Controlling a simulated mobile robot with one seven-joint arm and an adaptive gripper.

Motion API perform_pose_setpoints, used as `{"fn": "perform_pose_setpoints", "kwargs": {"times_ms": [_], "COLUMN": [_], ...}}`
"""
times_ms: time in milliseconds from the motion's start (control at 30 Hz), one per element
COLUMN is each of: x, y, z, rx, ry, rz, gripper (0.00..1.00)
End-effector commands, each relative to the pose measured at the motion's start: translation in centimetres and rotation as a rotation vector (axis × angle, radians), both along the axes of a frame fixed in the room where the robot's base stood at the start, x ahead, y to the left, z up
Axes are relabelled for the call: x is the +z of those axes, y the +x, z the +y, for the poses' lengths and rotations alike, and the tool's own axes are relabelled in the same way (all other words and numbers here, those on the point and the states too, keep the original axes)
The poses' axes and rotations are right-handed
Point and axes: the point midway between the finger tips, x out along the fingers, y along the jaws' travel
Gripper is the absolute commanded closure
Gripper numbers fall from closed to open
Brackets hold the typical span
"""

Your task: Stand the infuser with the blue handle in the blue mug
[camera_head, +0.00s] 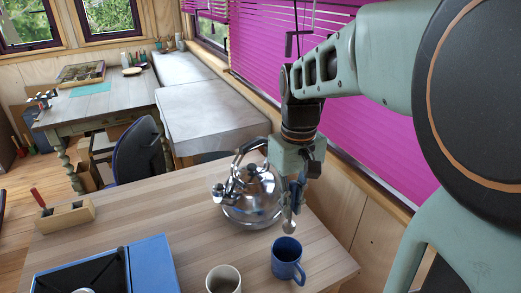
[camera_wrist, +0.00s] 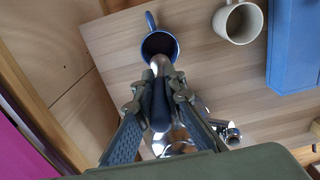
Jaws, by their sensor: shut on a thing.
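My gripper (camera_head: 297,190) is shut on the infuser, by its dark blue handle (camera_wrist: 160,108). The infuser hangs with its metal head (camera_head: 289,226) down. The blue mug (camera_head: 287,259) stands upright on the table, just below the metal head in the head view. In the wrist view the metal head (camera_wrist: 160,65) overlaps the near rim of the blue mug (camera_wrist: 158,33), and the mug's handle points away at the top. The head appears to be above the mug's rim; whether it is over the opening I cannot tell exactly.
A shiny kettle (camera_head: 253,196) stands close to my gripper. A cream mug (camera_head: 223,279) stands left of the blue mug. A blue box (camera_head: 153,265) lies farther left. A wooden holder (camera_head: 66,217) with a red-handled thing (camera_head: 38,198) is at the table's left. The table's right edge is near the blue mug.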

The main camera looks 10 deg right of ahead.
Motion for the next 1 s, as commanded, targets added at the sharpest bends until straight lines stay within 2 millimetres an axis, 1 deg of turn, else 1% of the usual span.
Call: {"fn": "perform_pose_setpoints", "kwargs": {"times_ms": [33, 1000], "x": [-0.6, -8.3], "y": [0.0, 0.0], "z": [0.0, 0.0], "rx": [0.000, 0.000], "ry": [0.000, 0.000], "rz": [0.001, 0.000], "gripper": [1.00, 1.00]}}
